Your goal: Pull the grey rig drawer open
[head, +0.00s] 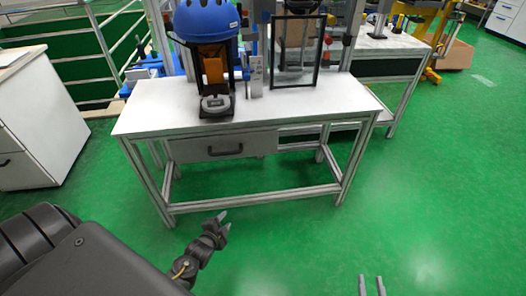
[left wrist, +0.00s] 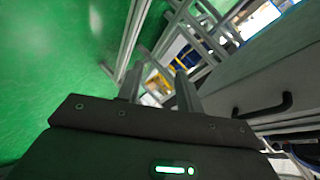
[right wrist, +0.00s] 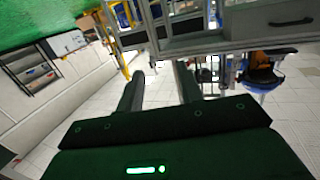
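The grey rig drawer (head: 192,150) hangs under the left half of the white table, and its front looks closed. Its dark bar handle (head: 225,150) is at the middle of the front. In the left wrist view the handle (left wrist: 268,108) is right of the fingers, on the grey drawer front (left wrist: 238,92). In the right wrist view the drawer (right wrist: 245,22) is at the upper right. My left gripper (head: 225,221) is open and empty, in front of and below the drawer, apart from the handle. My right gripper (head: 371,287) is open and empty over the floor, lower right.
The white table (head: 150,117) carries a blue helmet (head: 206,20) on a rig and a black-framed panel (head: 297,52). Its metal legs and low crossbar (head: 255,201) stand near my left gripper. A white cabinet (head: 38,125) stands left. Green floor at right is clear.

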